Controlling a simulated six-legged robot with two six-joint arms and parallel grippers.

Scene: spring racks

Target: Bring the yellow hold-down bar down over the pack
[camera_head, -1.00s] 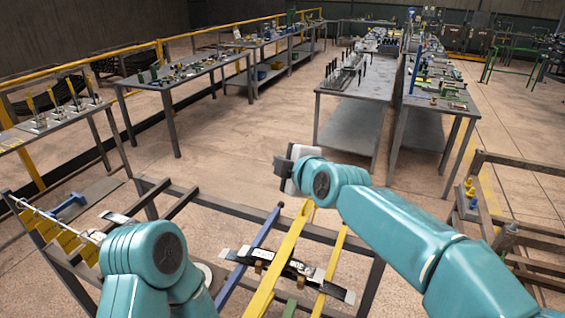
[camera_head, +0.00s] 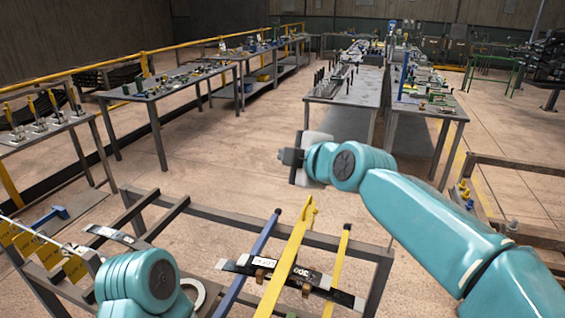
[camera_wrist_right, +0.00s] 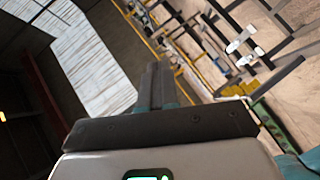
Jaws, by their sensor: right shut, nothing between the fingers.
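The yellow hold-down bar (camera_head: 288,262) is a long flat bar with a hooked far end, running front to back on the dark metal rack (camera_head: 225,228). In the head view it crosses in front of the pack (camera_head: 318,280), a dark flat spring stack with white labels lying crosswise. I cannot tell if the bar touches the pack. My right gripper (camera_head: 287,157) is held beyond and above the bar's hooked end, apart from it. It is shut and empty; its closed fingers (camera_wrist_right: 155,88) show in the right wrist view.
A blue bar (camera_head: 252,257) and a thinner yellow strip (camera_head: 339,268) flank the hold-down bar. Yellow tags (camera_head: 40,247) hang on a rail at left. Work tables (camera_head: 345,85) with parts stand farther back. Open floor lies beyond the rack.

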